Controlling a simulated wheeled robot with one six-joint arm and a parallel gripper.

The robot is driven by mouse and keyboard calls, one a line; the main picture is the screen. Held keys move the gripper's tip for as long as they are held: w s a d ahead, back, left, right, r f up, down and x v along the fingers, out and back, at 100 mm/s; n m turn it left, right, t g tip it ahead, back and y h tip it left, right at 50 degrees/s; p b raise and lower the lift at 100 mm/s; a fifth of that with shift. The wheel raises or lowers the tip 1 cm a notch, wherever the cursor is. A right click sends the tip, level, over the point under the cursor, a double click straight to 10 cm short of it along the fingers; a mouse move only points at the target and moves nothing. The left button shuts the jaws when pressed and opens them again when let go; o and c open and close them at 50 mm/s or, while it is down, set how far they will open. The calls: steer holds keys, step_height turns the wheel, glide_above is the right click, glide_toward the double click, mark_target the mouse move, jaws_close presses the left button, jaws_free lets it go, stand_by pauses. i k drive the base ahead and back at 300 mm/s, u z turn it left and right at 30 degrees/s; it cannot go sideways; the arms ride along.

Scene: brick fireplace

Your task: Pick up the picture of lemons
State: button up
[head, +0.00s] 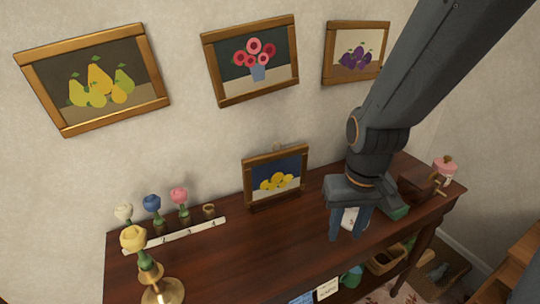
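The picture of lemons (276,176) is a small wooden-framed picture with yellow fruit on a dark blue ground. It stands upright on the back part of the dark wooden table (220,262), close to the wall. My gripper (348,232) is to the right of the picture and nearer the camera, pointing down over the table. Its two fingers are apart and not touching the picture. A white item shows between and behind the fingers; whether it touches them I cannot tell.
Pictures of pears (97,82), flowers (253,60) and plums (357,52) hang on the wall. Several flowers stand by a white numbered strip (170,238) at left, with a brass candlestick (160,290) in front. A brown box (415,188) and pink-topped jar (446,166) stand at right.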

mark_target(268, 174)
steer(key=k, duration=0.5)
steer(key=z, duration=1.6)
steer(key=i, duration=1.35)
steer(key=u, duration=2.35)
